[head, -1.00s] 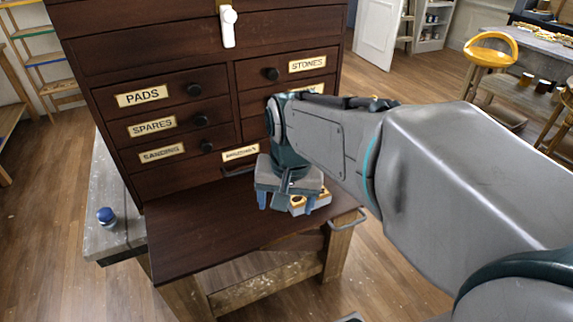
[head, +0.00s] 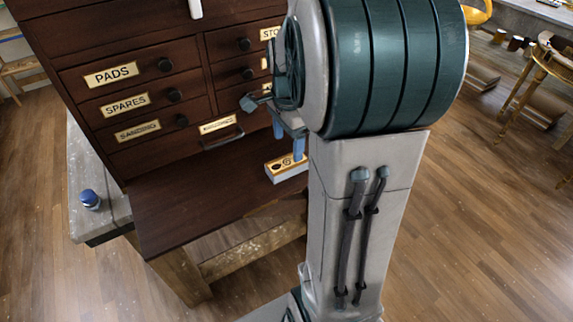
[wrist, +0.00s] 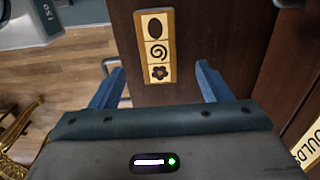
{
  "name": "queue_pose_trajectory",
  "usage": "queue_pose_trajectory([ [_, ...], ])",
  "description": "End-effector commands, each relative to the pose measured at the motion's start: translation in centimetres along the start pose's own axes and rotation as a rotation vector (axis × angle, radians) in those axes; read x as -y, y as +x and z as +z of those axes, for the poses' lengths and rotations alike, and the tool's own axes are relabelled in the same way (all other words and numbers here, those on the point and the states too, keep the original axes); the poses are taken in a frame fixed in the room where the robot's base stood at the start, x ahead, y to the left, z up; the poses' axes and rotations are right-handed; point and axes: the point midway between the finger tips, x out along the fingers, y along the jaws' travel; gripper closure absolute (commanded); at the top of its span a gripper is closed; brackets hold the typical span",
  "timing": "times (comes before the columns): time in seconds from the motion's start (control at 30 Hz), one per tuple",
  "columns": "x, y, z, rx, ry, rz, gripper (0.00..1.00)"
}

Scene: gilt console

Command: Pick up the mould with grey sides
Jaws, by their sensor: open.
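The mould (head: 287,170) lies on the dark pull-out board in the head view, near its right edge. It has pale grey sides and a yellowish top with dark shapes. In the wrist view its top (wrist: 157,48) shows an oval, a spiral and a flower. My gripper (head: 288,142) is open, its blue fingers just above and behind the mould in the head view, where my arm hides part of the scene. In the wrist view the fingers of my gripper (wrist: 156,86) are spread either side of the mould's line, with nothing between the tips.
The dark board (head: 190,205) is otherwise bare. The chest of labelled drawers (head: 150,100) rises right behind it.

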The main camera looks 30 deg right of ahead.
Motion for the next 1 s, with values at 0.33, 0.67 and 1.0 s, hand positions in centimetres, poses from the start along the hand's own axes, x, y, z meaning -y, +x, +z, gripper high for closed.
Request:
queue_pose_trajectory([
  [0.33,-0.3,3.4,0.3,0.001,-0.002,0.004,0.29],
  [0.67,-0.3,6.2,0.2,-0.001,-0.001,-0.001,0.29],
  [1.0,-0.3,6.1,0.2,-0.001,-0.001,-0.001,0.81],
])
